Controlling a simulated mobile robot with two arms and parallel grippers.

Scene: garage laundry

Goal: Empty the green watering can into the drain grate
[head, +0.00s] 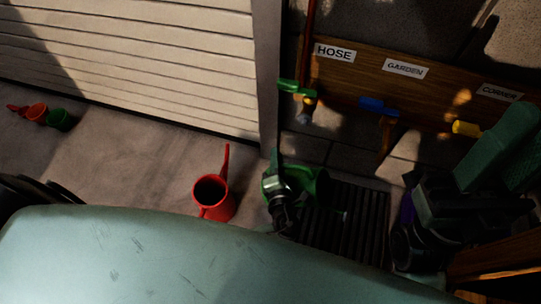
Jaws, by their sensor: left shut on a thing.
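No water stream shows. The grate is a dark, slatted panel in the floor, partly hidden by my body.
A red watering can (219,208) stands on the floor left of my left gripper. A wooden board (430,94) carries taps and the labels HOSE, GARDEN and CORNER.

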